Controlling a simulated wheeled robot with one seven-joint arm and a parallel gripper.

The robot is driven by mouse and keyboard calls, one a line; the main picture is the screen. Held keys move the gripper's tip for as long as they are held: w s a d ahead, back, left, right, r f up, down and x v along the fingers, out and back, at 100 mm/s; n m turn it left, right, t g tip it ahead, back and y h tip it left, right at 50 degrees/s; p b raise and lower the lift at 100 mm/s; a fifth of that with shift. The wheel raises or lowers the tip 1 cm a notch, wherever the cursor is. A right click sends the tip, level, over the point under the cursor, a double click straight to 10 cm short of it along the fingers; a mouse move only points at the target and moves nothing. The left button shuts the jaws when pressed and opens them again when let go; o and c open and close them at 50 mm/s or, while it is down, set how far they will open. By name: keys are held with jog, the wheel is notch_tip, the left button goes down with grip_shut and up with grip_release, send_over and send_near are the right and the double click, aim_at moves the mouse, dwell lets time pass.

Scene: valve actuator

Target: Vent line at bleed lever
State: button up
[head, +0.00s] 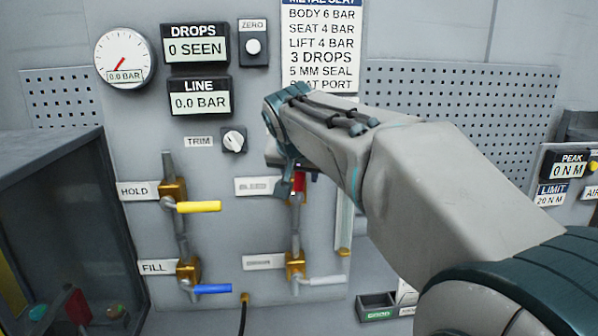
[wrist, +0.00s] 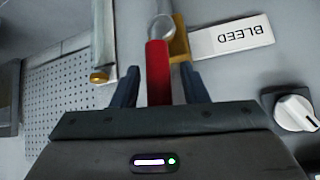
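The red bleed lever (wrist: 158,72) runs from its grey pivot down between my two fingers in the wrist view. My gripper (wrist: 160,85) is open, with one dark finger on each side of the red handle and a gap showing on both sides. In the head view my gripper (head: 285,187) is at the bleed valve, and only a bit of the red lever (head: 299,183) shows beneath my wrist. The BLEED label (wrist: 232,36) is beside the valve. The line display (head: 200,103) reads 0.0 BAR, and the round gauge (head: 125,60) also reads 0.0 BAR.
The yellow hold lever (head: 198,207), blue fill lever (head: 213,289) and pale lower-right lever (head: 326,281) all point right. The trim knob (head: 234,140) is above the bleed valve, left of my arm. A dark-framed cabinet (head: 50,165) stands at left. A small bin (head: 376,306) sits below.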

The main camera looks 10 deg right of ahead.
jog(key=b+v, duration=0.1)
jog(key=v, duration=1.2)
jog(key=shift+s+a+r, duration=0.15)
jog(key=shift+s+r, duration=0.1)
jog(key=shift+r, duration=0.05)
